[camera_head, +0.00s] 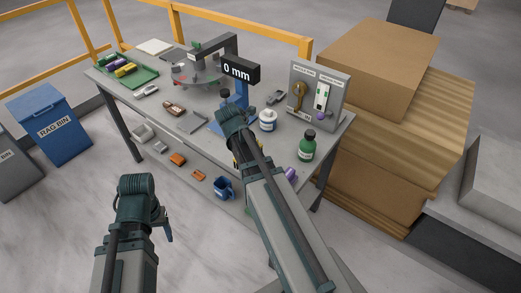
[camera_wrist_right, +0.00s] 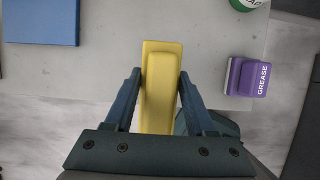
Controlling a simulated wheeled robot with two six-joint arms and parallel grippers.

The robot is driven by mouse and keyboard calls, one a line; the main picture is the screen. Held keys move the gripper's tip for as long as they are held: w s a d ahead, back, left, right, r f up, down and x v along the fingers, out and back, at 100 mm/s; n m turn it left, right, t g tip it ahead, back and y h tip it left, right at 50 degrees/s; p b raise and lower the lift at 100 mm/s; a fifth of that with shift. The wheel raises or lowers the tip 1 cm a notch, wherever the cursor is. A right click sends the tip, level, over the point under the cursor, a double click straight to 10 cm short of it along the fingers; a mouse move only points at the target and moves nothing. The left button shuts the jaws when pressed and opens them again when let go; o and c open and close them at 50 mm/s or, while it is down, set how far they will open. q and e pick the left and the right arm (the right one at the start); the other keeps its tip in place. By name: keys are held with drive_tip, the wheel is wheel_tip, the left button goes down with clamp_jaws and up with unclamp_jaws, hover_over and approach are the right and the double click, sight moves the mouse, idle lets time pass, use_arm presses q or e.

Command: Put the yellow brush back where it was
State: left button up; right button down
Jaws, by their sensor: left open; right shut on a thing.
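In the right wrist view, the yellow brush (camera_wrist_right: 162,60) is a long yellow block between the fingers of my right gripper (camera_wrist_right: 160,82), which is shut on it. It points away from the gripper, across the table's near edge. Its bristles do not show, and I cannot tell its height above the table. In the head view, my right wrist mostly hides the right gripper (camera_head: 242,152) near the table's front edge, and only a sliver of yellow shows there. My left gripper (camera_head: 165,230) is open, low in front of the table and away from the objects.
A purple grease block (camera_wrist_right: 250,77) sits right of the brush. A switch panel (camera_head: 320,95) stands behind.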

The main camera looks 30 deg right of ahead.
drive_tip(key=shift+w+d+f, duration=0.1)
drive_tip(key=shift+w+d, duration=0.2)
drive_tip(key=shift+d, duration=0.5)
drive_tip(key=shift+w+d+f, duration=0.1)
drive_tip(key=shift+w+d, duration=0.15)
drive_tip(key=shift+d, duration=0.5)
drive_tip(key=shift+w+d, duration=0.3)
drive_tip(key=shift+d, duration=0.5)
drive_tip(key=b+x, duration=0.3)
drive_tip(key=b, duration=0.1)
drive_tip(key=shift+s+a+f, duration=0.15)
drive_tip(key=shift+a+f, duration=0.05)
drive_tip(key=shift+f, duration=0.2)
drive_tip(key=shift+f, duration=0.2)
drive_tip(key=shift+c, duration=1.2)
unclamp_jaws()
drive_tip(key=shift+r, duration=0.15)
